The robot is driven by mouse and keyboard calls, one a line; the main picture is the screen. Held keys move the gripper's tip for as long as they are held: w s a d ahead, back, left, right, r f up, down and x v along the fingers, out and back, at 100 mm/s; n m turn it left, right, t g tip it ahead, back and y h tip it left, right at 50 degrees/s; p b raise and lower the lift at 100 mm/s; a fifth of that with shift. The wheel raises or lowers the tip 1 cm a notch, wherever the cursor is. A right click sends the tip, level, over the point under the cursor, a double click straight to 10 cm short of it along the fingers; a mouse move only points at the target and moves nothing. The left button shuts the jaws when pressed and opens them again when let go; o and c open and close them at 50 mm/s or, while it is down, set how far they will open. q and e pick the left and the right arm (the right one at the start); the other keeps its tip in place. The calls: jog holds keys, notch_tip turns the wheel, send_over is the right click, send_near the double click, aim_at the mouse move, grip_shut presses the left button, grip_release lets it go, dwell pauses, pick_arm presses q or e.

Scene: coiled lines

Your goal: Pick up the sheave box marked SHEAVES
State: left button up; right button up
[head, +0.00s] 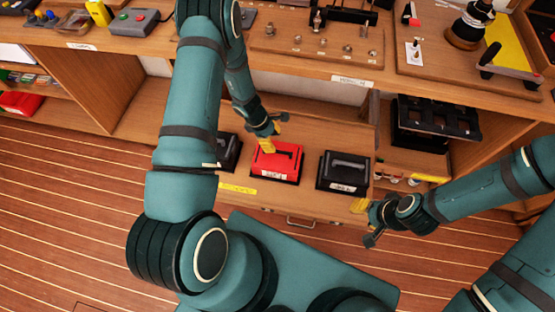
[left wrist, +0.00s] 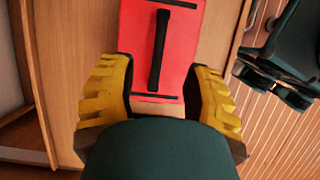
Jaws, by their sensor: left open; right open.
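A red box (head: 277,161) with a black handle and a white front label sits in the middle of an open drawer (head: 300,205). A black box (head: 343,171) with a grey handle and white label stands to its right, and another black box (head: 229,151) to its left, partly hidden by my arm. The labels are too small to read, so I cannot tell which says SHEAVES. My left gripper (head: 268,146) is open above the red box; in the left wrist view its yellow fingers (left wrist: 160,82) stand apart near one end of the red box (left wrist: 185,45). My right gripper (head: 360,206) is open at the drawer's right front corner.
The workbench above holds a switch box (head: 134,22), a board with small fittings (head: 318,42) and a winch-like device (head: 467,28). A black tray (head: 437,118) sits on the shelf right of the drawer. The striped floor (head: 60,210) at the left is clear.

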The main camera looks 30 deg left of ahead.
aim_at(278, 151)
pick_arm(q)
jog(key=x, duration=0.2)
jog(key=shift+d+f, duration=0.1)
jog(key=shift+f, duration=0.2)
notch_tip(278, 151, down, 4)
jog(key=shift+d+f+b, duration=0.1)
jog(key=shift+d+b, duration=0.05)
jog(key=shift+b, duration=0.55)
jog(key=shift+w+d+f, duration=0.15)
jog(key=shift+d+f, duration=0.1)
jog(key=shift+f, duration=0.25)
jog(key=shift+c, duration=0.4)
grip_shut()
